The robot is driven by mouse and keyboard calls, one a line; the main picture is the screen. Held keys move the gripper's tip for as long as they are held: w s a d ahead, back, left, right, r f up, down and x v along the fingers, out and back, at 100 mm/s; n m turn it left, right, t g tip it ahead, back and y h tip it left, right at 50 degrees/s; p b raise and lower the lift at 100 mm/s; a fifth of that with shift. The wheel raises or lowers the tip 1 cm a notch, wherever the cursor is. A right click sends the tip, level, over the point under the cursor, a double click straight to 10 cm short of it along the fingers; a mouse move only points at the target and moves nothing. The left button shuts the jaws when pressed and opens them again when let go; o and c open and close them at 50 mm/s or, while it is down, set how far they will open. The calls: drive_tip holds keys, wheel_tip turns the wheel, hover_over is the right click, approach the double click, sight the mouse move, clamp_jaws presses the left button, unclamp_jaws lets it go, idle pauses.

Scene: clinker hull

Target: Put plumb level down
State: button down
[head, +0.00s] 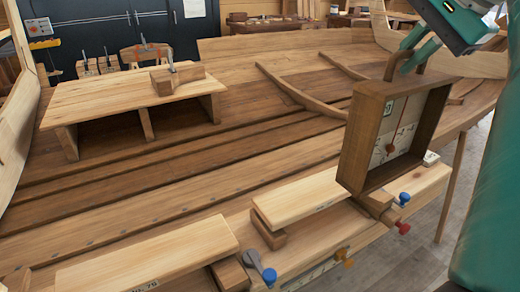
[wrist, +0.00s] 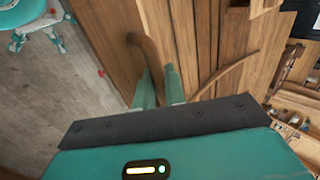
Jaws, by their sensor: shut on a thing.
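The plumb level (head: 372,130) is a dark wooden box with an open front, a pale marked dial face and a bent brown handle on top. It stands out at the right of the head view, nearly upright with a slight tilt. My gripper (head: 408,62) is shut on its handle from above. In the wrist view my gripper's green fingers (wrist: 160,88) close on the brown handle (wrist: 145,52). The box's lower edge is just above or at a wooden block (head: 376,202); I cannot tell whether they touch.
Pale boards (head: 305,196) and (head: 150,262) lie along the hull's near edge, with blue-knobbed (head: 404,198) and red-knobbed (head: 403,228) clamps beside them. A low wooden bench (head: 95,100) carrying a clamped block (head: 178,77) stands at left. Curved ribs (head: 300,97) lie behind. The hull's middle planking is clear.

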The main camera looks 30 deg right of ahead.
drive_tip(key=shift+s+d, duration=0.1)
drive_tip(key=shift+s, duration=0.05)
drive_tip(key=shift+w+a+f, duration=0.15)
drive_tip(key=shift+w+a, duration=0.55)
drive_tip(key=shift+w, duration=0.1)
drive_tip(key=w+r+x, duration=0.2)
drive_tip(key=w+x, duration=0.1)
drive_tip(key=x, duration=1.4)
drive_tip(key=shift+f, duration=0.35)
